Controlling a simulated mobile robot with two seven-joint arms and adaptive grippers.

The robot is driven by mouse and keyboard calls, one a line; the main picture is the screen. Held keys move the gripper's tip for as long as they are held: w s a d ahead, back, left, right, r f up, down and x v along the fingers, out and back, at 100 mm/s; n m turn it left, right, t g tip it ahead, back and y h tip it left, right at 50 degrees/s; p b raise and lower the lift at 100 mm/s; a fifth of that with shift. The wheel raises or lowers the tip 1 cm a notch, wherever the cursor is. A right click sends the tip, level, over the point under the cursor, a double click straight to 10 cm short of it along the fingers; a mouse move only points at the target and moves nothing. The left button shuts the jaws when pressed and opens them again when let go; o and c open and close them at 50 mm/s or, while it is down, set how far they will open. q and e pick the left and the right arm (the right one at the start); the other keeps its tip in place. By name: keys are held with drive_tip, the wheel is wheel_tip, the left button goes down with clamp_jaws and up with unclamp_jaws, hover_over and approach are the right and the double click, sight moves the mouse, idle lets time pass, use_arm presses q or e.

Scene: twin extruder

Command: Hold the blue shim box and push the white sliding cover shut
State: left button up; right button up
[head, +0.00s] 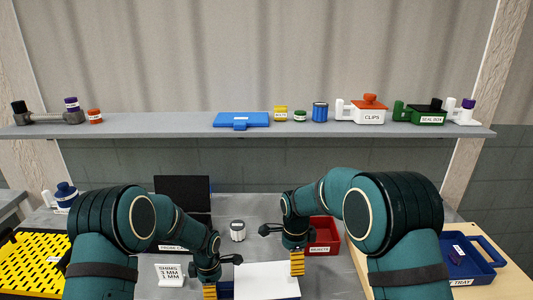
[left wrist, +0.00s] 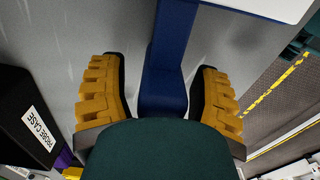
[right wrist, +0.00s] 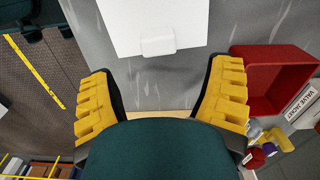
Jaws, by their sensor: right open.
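The blue shim box (head: 227,293) sits low in the middle of the head view, mostly hidden by my left arm and the white cover. The white sliding cover (head: 267,281) extends to its right. My left gripper (head: 210,291) is over the box's left side. In the left wrist view, a narrow blue part of the box (left wrist: 165,75) lies between the open fingers, with a gap at the left finger. My right gripper (head: 297,264) is open and empty by the cover's right end. The right wrist view shows the cover (right wrist: 150,18) and its small tab (right wrist: 158,41) ahead of the fingers, apart from them.
A red bin (head: 324,236) stands right of my right gripper. A white can (head: 238,230) and a dark case (head: 183,194) stand behind. A shims sign (head: 170,274) is at left. A yellow perforated tray (head: 36,262) and a blue tray (head: 463,261) flank the workspace.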

use_arm(q)
wheel_tip(320, 180, up, 12)
idle(0.6)
drive_tip(key=shift+s, duration=0.15)
use_arm(e)
drive_tip(key=shift+s, duration=0.15)
